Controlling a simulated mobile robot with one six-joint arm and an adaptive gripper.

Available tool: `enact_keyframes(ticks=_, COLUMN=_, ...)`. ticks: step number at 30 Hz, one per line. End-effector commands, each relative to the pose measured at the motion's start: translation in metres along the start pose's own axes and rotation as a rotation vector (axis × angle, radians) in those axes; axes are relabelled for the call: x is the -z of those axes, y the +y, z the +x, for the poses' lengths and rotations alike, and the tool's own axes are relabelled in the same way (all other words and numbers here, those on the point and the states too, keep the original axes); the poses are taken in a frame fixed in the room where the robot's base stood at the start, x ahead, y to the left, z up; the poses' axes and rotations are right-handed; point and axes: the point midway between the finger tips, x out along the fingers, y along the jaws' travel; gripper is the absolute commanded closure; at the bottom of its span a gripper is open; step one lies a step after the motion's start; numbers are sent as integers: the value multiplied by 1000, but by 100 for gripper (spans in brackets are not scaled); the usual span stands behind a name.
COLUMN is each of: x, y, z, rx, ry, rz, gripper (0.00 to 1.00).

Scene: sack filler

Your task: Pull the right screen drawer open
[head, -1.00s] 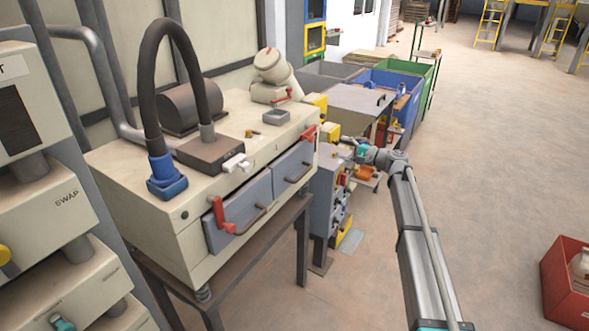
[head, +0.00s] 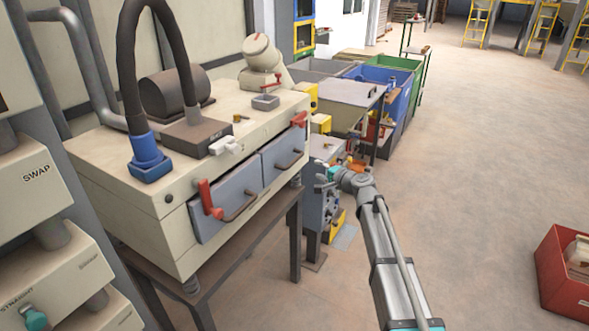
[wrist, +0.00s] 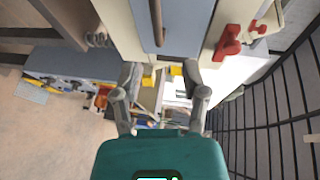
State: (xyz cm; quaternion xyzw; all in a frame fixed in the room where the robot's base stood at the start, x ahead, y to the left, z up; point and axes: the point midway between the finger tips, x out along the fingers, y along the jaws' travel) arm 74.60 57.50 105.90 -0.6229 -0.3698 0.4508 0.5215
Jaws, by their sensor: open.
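The right screen drawer (head: 283,164) has a blue-grey front with a dark bar handle (head: 290,160), and looks shut. A red latch (head: 299,119) sits at its upper right corner. In the wrist view, the drawer front (wrist: 186,28), handle (wrist: 157,22) and red latch (wrist: 228,44) are at the top. My gripper (head: 322,181) is right of the drawer, apart from its handle. In the wrist view my gripper (wrist: 162,92) has its two fingers spread, with nothing between them. The handle appears beyond the fingertips.
The left drawer (head: 222,196) also looks shut, with its own handle and red latch (head: 208,199). The machine stands on a dark metal stand (head: 296,235). A grey unit (head: 318,205) stands close by my gripper. A red bin (head: 566,275) is at far right. The floor between is open.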

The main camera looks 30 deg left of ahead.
Motion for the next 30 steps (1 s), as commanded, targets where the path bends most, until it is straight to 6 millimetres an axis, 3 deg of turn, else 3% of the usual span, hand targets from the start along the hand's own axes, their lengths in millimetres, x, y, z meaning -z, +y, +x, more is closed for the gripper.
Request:
enact_keyframes(ticks=17, x=-4, y=5, z=0, rx=-6, ry=26, rz=-21, gripper=43)
enact_keyframes(ticks=23, x=-3, y=6, z=14, rx=-6, ry=26, rz=-21, gripper=43)
enact_keyframes(ticks=30, x=-1, y=6, z=46, rx=-7, ry=25, rz=-23, gripper=43)
